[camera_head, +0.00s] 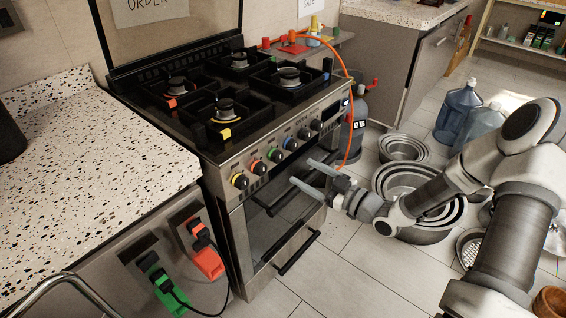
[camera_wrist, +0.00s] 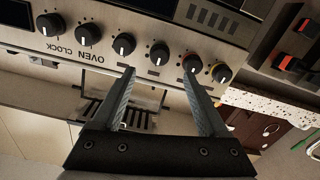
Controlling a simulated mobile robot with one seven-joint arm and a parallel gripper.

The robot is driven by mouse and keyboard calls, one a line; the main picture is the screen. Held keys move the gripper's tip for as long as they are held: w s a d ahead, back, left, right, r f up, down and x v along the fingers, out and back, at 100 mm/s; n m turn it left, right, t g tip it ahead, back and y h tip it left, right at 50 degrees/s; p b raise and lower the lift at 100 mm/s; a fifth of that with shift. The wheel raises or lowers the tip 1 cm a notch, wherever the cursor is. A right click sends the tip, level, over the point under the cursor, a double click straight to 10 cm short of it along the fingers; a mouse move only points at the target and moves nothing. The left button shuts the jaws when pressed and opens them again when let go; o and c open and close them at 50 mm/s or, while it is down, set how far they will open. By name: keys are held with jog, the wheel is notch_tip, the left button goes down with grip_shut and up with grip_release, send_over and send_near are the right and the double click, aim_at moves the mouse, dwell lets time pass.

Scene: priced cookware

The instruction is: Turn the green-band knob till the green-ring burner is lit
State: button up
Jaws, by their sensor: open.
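The green-band knob (camera_head: 275,155) is on the stove's front panel, between the red-band knob (camera_head: 258,167) and the blue-band knob (camera_head: 290,144). In the wrist view, where the panel appears upside down, the knob (camera_wrist: 158,53) shows just beyond the gap between my fingertips. My gripper (camera_head: 299,171) is open and empty, in front of the panel and apart from the knobs; its two fingers also show in the wrist view (camera_wrist: 160,72). The green-ring burner (camera_head: 239,63) is at the back of the cooktop, its ring mostly hidden by the grate. I see no flame on it.
The yellow-band knob (camera_head: 240,181) is at the panel's left end; plain knobs (camera_head: 303,133) are to the right. The oven handle (camera_head: 296,253) sticks out below. A speckled counter (camera_head: 85,150) is at left. An orange hose (camera_head: 352,110) and stacked pots (camera_head: 405,185) are at right.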

aim_at(280, 159)
jog(key=b+x, duration=0.1)
jog(key=x, duration=0.7)
jog(key=shift+w+a, duration=0.2)
jog(key=shift+a, duration=0.05)
grip_shut()
jog(key=shift+m, duration=0.3)
jog(key=m+p, duration=0.2)
jog(key=m, duration=0.3)
jog(key=shift+r+m, duration=0.1)
jog(key=shift+m, duration=0.2)
jog(key=m+p, duration=0.2)
jog(key=m, duration=0.3)
jog(key=shift+m, duration=0.4)
